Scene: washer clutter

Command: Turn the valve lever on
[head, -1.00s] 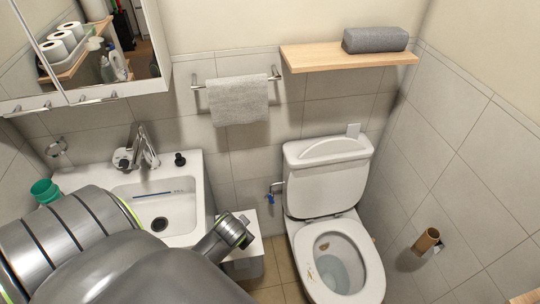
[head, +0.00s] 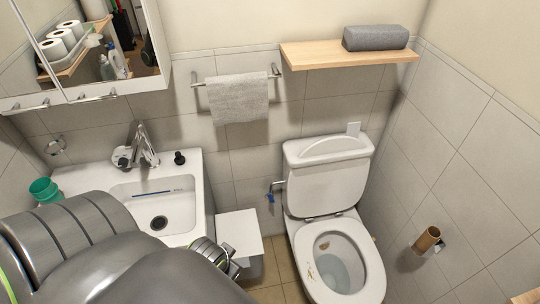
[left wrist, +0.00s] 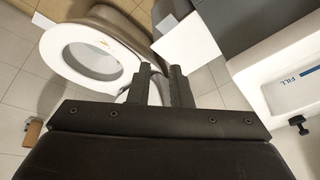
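The valve lever (head: 271,197) is a small blue handle on a metal pipe stub at the tiled wall, left of the toilet tank. It is small in the head view, so its exact angle is hard to tell. I do not make it out in the left wrist view. My left gripper (head: 231,266) is low between the sink and the toilet, in front of the white-topped bin and apart from the lever. In the left wrist view its two dark fingers (left wrist: 160,72) stand apart with a narrow empty gap. My right gripper is not in view.
The toilet (head: 338,262) stands right of the lever. The sink (head: 205,185) is on the left, with a white-topped bin (head: 238,230) between them. A towel (head: 238,98) hangs above; a wooden shelf (head: 350,54) juts out higher up. A narrow floor strip is clear.

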